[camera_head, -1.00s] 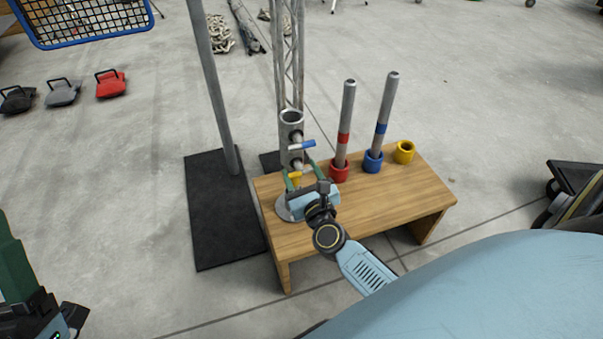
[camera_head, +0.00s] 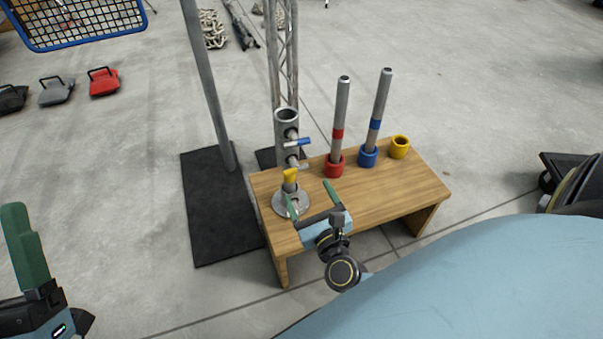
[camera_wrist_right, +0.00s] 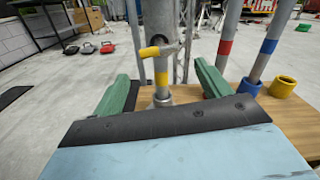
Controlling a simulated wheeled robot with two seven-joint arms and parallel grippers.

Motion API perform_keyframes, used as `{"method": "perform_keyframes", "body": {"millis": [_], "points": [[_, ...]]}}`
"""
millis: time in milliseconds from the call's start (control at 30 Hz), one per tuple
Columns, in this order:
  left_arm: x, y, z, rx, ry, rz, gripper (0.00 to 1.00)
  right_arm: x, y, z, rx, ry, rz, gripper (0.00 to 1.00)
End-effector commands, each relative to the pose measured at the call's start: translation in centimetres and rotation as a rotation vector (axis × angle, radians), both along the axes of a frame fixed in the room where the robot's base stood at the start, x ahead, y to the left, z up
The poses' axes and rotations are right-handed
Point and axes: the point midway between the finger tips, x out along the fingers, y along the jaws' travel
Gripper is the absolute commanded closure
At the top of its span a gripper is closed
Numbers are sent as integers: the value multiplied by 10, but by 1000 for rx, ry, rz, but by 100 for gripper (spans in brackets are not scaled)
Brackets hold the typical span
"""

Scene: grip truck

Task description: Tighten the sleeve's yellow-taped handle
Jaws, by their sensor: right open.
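The grey tubular sleeve (camera_head: 281,130) stands upright above a round metal flange (camera_head: 281,208) on the left end of the wooden bench. Its yellow-taped handle (camera_head: 291,174) is low on the sleeve, and a blue-taped handle (camera_head: 298,142) is above. In the right wrist view the yellow-taped handle (camera_wrist_right: 150,52) juts left, with a yellow band on the post below. My right gripper (camera_head: 307,190) is open and empty, on the near side of the handle, which lies beyond its two green fingers. My left gripper (camera_head: 25,245) shows only partly at the lower left, one green finger visible.
Red-taped (camera_head: 339,115) and blue-taped (camera_head: 379,105) poles stand in collars on the bench (camera_head: 400,195), beside an empty yellow collar (camera_head: 399,147). A metal post (camera_head: 207,90) rises from a black mat (camera_head: 215,215) to the left. A lattice truss (camera_head: 283,50) stands behind.

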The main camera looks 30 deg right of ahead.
Motion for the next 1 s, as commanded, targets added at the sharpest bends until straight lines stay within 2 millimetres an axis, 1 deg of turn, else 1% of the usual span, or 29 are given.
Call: {"method": "perform_keyframes", "body": {"millis": [33,100,200,300,433,900,1000], "points": [[1,0,1,5,17,0,23,-11,3,0,-1,4,2,24],[4,-1,-1,13,40,0,23,-23,5,0,-1,3,3,24],[6,-1,-3,21,67,0,23,-35,9,0,0,2,2,24],[7,-2,-4,25,82,0,23,-43,10,0,0,1,0,24],[8,-2,-5,28,90,0,23,-46,11,0,0,0,1,24],[8,-2,-5,28,89,1,23,-46,11,-1,0,0,0,24],[8,-2,-6,27,89,0,23,-44,13,4,-30,-5,8,24]]}}
